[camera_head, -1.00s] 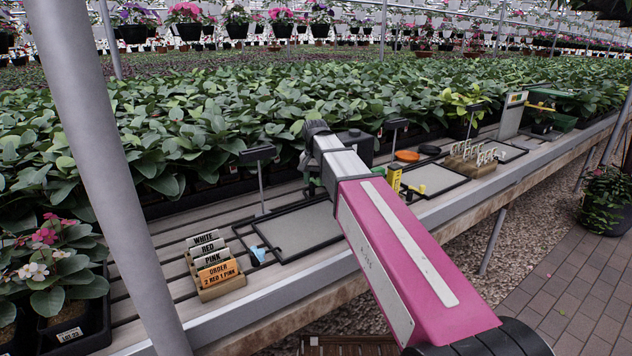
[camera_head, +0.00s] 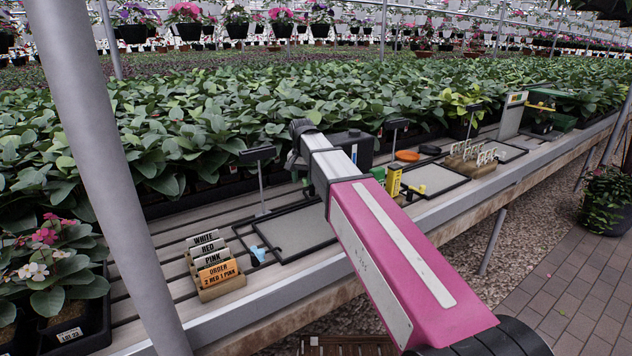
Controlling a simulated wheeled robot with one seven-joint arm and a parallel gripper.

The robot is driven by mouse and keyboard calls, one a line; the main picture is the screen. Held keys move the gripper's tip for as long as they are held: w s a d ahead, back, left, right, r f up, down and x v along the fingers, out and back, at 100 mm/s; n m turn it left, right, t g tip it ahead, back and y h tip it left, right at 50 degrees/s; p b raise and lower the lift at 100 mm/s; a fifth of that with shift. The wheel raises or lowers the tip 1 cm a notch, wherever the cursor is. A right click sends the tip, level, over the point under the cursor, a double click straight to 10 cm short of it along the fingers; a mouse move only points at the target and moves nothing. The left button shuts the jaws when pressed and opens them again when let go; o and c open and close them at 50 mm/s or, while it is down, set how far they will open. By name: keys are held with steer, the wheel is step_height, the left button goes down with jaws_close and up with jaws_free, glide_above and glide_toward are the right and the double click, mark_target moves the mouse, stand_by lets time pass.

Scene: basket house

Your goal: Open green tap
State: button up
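A small green part (camera_head: 378,173) shows just right of my arm, beside an upright yellow piece (camera_head: 393,180); it is too small to tell whether it is the green tap. A yellow tap-like handle (camera_head: 417,189) sits right of the yellow piece. A dark box (camera_head: 356,146) with a pale label stands behind my arm, partly hidden. My pink arm crosses the bench from the lower right, and its dark far end is above the bench left of the box. My gripper's fingers do not show; my own arm may be hiding them.
Grey framed trays (camera_head: 296,231) lie on the slatted bench, with thin dark sign posts (camera_head: 259,155) behind. A wooden label holder (camera_head: 222,285) is front left. Dense leafy plants fill the back. A grey pole (camera_head: 103,160) stands at left.

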steer(key=shift+w+a, duration=0.2)
steer(key=shift+a, duration=0.85)
steer(key=shift+d, duration=0.35)
step_height(320, 180, up, 7)
steer(key=shift+s, duration=0.15)
